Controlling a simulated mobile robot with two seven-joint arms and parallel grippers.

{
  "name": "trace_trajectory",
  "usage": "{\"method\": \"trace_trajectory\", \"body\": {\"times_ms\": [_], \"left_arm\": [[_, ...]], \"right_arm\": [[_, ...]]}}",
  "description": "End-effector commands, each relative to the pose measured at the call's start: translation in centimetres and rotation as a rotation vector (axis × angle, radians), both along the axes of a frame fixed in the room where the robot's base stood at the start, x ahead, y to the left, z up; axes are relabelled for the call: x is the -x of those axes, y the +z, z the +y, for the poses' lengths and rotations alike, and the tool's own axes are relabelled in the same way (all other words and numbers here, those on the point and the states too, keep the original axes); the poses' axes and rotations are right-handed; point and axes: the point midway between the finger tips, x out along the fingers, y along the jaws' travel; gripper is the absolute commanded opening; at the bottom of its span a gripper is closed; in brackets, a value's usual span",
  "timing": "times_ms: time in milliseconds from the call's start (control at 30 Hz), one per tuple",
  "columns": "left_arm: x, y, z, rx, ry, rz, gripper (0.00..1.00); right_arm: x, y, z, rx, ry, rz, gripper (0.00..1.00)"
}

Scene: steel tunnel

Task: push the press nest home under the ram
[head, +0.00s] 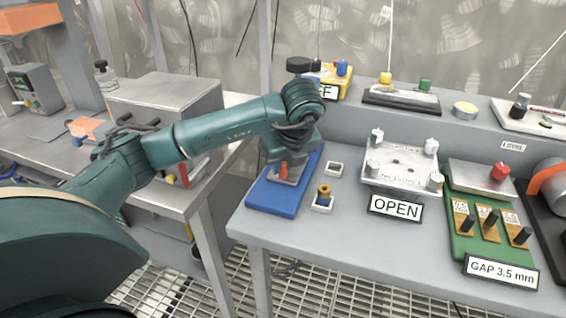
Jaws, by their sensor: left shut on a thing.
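The press stands at the left end of the right-hand bench, and its blue base (270,197) shows below my wrist. My left gripper (284,167) points down over this base, shut on a small orange-red handle (284,171). A grey block, which looks like the press nest (294,178), shows just around and below the handle on the blue base. My left wrist hides the ram and most of the press, so I cannot tell how far under the ram the nest is. My right gripper is not in view.
Right of the blue base are a small white square holder (334,168) and another with a brass-and-blue part (323,196). A grey plate fixture (402,162) has an OPEN sign (396,207). A green gauge board (478,240) is farther right. A grey box (165,103) stands on the left bench.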

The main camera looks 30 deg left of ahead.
Motion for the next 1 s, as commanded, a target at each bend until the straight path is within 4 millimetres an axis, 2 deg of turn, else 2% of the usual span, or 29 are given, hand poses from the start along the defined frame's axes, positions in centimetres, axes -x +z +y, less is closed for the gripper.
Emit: {"method": "trace_trajectory", "body": {"times_ms": [267,367,533,833,867,1000], "left_arm": [[-0.3,0.0,0.1,0.0,0.002,-0.001,0.0],[-1.5,-0.1,0.3,0.0,0.002,-0.002,0.0],[-3.2,0.0,0.7,-0.001,0.001,-0.002,0.0],[-3.4,0.1,0.8,-0.002,-0.002,-0.003,0.0],[-3.4,0.1,0.8,-0.002,-0.002,-0.003,0.19],[-3.4,0.1,0.8,-0.001,-0.002,-0.002,0.3]], "right_arm": [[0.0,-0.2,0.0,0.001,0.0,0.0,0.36],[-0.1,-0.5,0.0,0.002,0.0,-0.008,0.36],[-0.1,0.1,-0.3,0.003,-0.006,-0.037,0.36],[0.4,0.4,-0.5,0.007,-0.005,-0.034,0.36],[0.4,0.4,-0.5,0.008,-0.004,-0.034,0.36],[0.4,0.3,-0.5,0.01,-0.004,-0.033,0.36]]}}
